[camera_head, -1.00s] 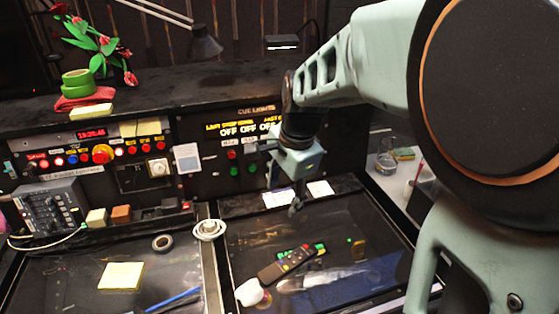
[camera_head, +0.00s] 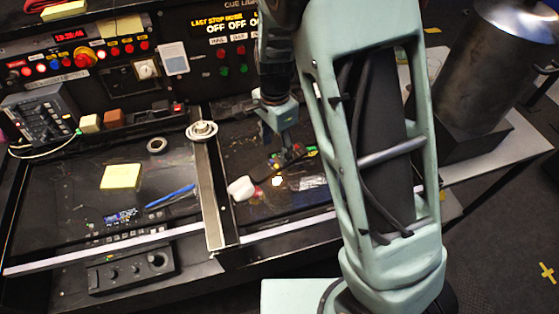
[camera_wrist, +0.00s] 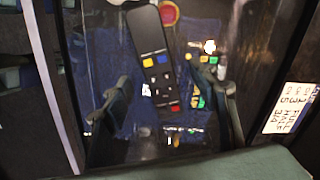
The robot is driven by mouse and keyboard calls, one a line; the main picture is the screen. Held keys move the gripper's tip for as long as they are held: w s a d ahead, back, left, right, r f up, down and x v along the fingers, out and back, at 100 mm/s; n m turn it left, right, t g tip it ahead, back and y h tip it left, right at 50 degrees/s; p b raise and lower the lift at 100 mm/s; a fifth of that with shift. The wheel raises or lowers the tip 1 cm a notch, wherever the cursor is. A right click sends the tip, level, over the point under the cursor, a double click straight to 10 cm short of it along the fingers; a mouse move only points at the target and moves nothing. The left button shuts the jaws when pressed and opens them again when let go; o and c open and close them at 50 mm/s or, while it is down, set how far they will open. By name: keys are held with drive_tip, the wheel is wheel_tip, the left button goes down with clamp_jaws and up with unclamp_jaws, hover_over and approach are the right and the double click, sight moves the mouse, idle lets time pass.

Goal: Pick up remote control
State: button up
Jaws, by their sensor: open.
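The remote control is a dark, slim handset with coloured buttons. In the wrist view the remote control (camera_wrist: 153,60) lies lengthwise between my two fingers, its near end by the fingertips. In the head view only part of the remote control (camera_head: 287,158) shows, just below my gripper; the arm hides the rest. My gripper (camera_head: 277,140) points down over the right recessed panel. In the wrist view my gripper (camera_wrist: 165,88) is open, with a finger on each side of the remote and visible gaps. I cannot tell its exact height above the panel.
A white rounded object (camera_head: 241,188) lies left of the remote. A raised divider (camera_head: 209,180) separates the panels. The left panel holds a yellow note pad (camera_head: 121,176), a tape roll (camera_head: 157,145) and a blue pen (camera_head: 171,196). A metal cylinder (camera_head: 490,75) stands at right.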

sight(278, 162)
drive_tip(key=shift+s+d+f, duration=0.1)
drive_tip(key=shift+d+f, duration=0.05)
drive_tip(key=shift+f, duration=1.05)
drive_tip(key=shift+d+f, duration=0.1)
drive_tip(key=shift+f, duration=1.05)
drive_tip(key=c, duration=1.4)
drive_tip(key=shift+o, duration=0.2)
drive_tip(key=shift+r, duration=0.1)
